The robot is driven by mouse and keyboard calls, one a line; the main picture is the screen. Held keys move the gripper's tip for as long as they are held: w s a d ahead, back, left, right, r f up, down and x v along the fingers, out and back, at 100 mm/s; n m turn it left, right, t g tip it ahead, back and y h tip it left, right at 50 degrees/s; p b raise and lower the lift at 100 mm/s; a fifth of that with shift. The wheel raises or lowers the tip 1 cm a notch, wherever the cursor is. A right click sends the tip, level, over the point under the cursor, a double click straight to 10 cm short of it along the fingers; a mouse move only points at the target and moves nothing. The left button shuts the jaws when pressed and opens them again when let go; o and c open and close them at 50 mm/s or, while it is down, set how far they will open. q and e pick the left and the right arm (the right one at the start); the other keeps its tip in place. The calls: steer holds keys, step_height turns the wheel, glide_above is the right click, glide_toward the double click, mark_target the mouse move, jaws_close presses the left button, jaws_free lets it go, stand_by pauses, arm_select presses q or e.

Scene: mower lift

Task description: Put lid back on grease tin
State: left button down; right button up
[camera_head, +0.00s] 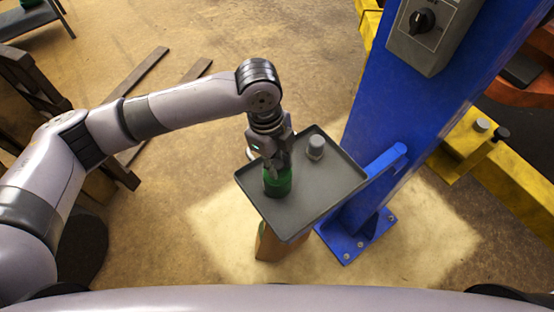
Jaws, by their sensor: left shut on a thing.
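The green grease tin (279,187) stands upright on the left part of a dark grey tray (305,213). My left gripper (276,168) points down at the top of the tin from above. It is shut on what appears to be the green lid, at the tin's top. The fingers hide most of the lid, so I cannot tell whether it sits level or touches the rim all round. My right gripper is not in view.
A small grey cylinder (316,147) stands on the tray, right of the tin. The tray is beside a blue post (397,120) with a grey switch box (428,30). A yellow beam (468,143) lies at right. The tray's front part is bare.

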arm_select(q)
steer(key=c, duration=1.3)
jaws_free()
steer(key=shift+o, duration=0.6)
steer(key=o, duration=0.4)
steer(key=shift+r+p, duration=3.55)
steer(key=shift+p, duration=0.3)
jaws_close()
